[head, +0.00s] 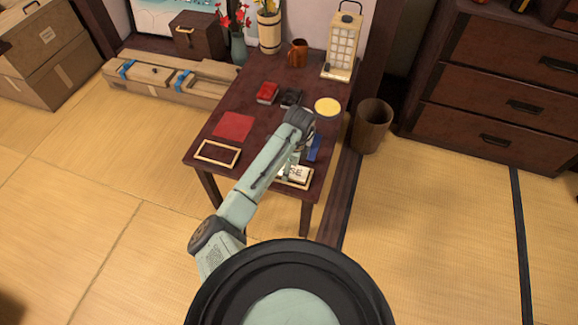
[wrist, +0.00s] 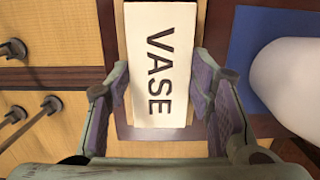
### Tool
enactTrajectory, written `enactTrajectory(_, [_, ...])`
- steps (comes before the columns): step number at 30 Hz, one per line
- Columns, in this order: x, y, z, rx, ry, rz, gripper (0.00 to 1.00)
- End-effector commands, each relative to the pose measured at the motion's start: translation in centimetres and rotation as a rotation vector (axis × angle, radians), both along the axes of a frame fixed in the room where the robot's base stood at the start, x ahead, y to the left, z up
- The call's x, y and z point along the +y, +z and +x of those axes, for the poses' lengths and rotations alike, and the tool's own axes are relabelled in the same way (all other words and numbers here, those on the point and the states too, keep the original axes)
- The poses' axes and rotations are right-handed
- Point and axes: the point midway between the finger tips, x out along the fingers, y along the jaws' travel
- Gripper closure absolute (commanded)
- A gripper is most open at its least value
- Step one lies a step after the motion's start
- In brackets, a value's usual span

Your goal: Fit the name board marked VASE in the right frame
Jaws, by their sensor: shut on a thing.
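The white name board (wrist: 160,60), marked VASE in black, lies between the two fingers of my gripper (wrist: 160,88) in the wrist view. The gripper is shut on the board's sides. In the head view the board (head: 296,172) shows partly, with the letters SE, at the table's near right corner, below my gripper (head: 293,165). The right frame (head: 293,183) has a pale wooden rim and lies under the board. Its rim (wrist: 203,22) also shows beside the board in the wrist view. I cannot tell whether the board is seated in it or just above.
The left frame (head: 218,153) lies empty on the dark table (head: 215,172). A red mat (head: 233,125), a blue mat (head: 314,148) and a yellow-topped round thing (head: 328,107) are nearby. A white rounded thing (wrist: 290,85) stands close right of my gripper. A brown bin (head: 371,127) stands beside the table.

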Motion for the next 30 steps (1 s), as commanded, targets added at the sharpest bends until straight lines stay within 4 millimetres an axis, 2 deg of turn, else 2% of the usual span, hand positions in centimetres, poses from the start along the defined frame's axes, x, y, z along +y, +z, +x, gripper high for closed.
enactTrajectory(30, [0.04, -0.69, 0.03, 0.0, -0.001, 0.0, 0.8])
